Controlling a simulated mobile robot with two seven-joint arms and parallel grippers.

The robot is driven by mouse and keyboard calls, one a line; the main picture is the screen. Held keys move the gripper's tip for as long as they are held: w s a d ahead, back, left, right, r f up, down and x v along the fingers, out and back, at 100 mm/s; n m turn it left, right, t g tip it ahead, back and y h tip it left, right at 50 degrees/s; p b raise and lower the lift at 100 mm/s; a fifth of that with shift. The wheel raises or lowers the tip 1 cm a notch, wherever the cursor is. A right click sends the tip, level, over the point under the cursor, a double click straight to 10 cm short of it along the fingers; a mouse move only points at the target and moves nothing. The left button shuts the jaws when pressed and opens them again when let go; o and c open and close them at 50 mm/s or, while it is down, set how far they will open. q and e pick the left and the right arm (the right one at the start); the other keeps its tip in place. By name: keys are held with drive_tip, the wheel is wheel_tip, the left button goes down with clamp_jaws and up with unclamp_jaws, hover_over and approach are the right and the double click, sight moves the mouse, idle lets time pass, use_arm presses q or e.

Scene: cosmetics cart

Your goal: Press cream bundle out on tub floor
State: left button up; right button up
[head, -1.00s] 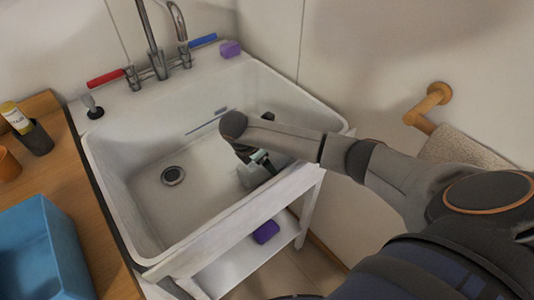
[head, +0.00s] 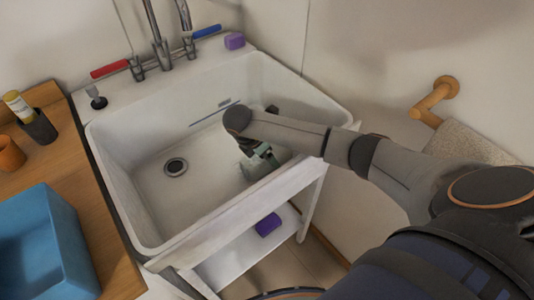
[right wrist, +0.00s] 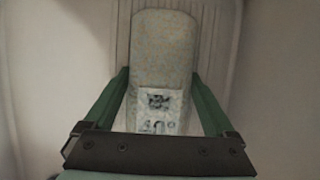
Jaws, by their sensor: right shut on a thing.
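The cream bundle (right wrist: 165,50) is a pale, speckled, rounded long pad with a "40°" label on its near end. It lies between the green fingers of my right gripper (right wrist: 160,88), which is shut on it. In the head view my right arm reaches over the tub's right side, and the gripper (head: 266,154) points down low inside the white tub (head: 150,125). The bundle is small and partly hidden by my arm there. I cannot tell whether it touches the tub floor (head: 210,172). My left gripper is not in view.
A round drain (head: 175,167) is left on the tub floor. Taps with red (head: 108,69) and blue (head: 207,32) handles stand behind. A purple block (head: 234,41) sits on the back ledge, another (head: 268,224) on the shelf below. A blue bin (head: 45,240) is on the left counter.

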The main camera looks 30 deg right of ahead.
drive_tip(key=shift+f+b, duration=0.3)
drive_tip(key=shift+f, duration=0.05)
idle(1.1)
drive_tip(key=shift+s+f, duration=0.1)
idle(1.3)
idle(1.5)
